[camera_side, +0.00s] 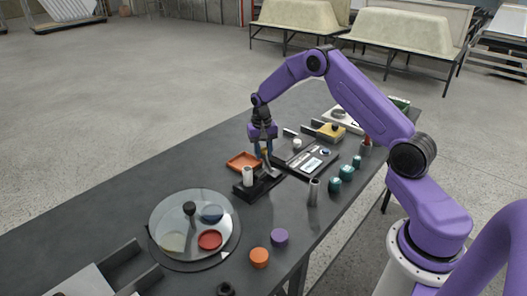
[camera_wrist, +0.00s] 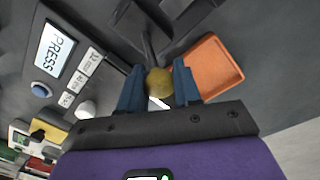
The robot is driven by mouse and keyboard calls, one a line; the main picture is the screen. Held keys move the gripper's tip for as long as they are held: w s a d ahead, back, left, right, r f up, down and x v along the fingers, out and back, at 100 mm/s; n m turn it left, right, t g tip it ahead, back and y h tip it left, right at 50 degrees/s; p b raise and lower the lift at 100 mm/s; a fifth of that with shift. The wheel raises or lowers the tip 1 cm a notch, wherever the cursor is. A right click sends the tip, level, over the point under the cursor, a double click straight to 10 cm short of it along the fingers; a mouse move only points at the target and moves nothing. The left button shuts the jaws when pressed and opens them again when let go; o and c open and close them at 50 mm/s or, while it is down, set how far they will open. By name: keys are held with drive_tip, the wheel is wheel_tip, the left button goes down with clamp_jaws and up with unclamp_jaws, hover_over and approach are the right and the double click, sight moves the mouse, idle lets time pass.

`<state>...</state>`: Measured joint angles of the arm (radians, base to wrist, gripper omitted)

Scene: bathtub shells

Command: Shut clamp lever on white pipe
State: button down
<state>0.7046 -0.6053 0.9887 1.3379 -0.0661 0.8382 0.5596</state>
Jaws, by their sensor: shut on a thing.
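The white pipe (camera_side: 247,176) stands upright at the left end of the black clamp base (camera_side: 262,186) in the side view. The clamp's grey lever rises from the base toward my gripper (camera_side: 264,154). In the wrist view the lever's round yellow knob (camera_wrist: 159,83) sits between the two blue fingers of my gripper (camera_wrist: 158,88). The fingers are shut on the knob. The dark lever shaft (camera_wrist: 149,48) runs away from the knob toward the clamp. The lever stands raised off the base. I cannot make out the pipe in the wrist view.
An orange tray (camera_side: 243,161) lies just behind the clamp. A dark panel with a PRESS screen (camera_wrist: 56,47) and a blue button (camera_wrist: 42,89) is close by. Teal pieces and a grey cylinder (camera_side: 314,192) stand at the right. A round glass plate (camera_side: 162,222) lies in front.

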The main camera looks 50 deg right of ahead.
drive_tip(key=shift+s+r, duration=0.1)
drive_tip(key=shift+s, duration=0.05)
drive_tip(key=shift+s+r+t, duration=0.15)
drive_tip(key=shift+s+t, duration=0.4)
drive_tip(key=shift+t, duration=0.15)
drive_tip(key=shift+s+r+t, duration=0.15)
drive_tip(key=shift+s+t, duration=0.4)
drive_tip(key=shift+t, duration=0.15)
drive_tip(key=shift+s, duration=1.35)
drive_tip(key=shift+s+f, duration=0.3)
drive_tip(key=shift+s, duration=0.35)
drive_tip(key=shift+s+f, duration=0.25)
drive_tip(key=shift+s, duration=0.5)
drive_tip(key=c, duration=0.8)
unclamp_jaws()
drive_tip(key=shift+d, duration=0.1)
drive_tip(key=shift+w+r, duration=0.15)
drive_tip(key=shift+w, duration=0.05)
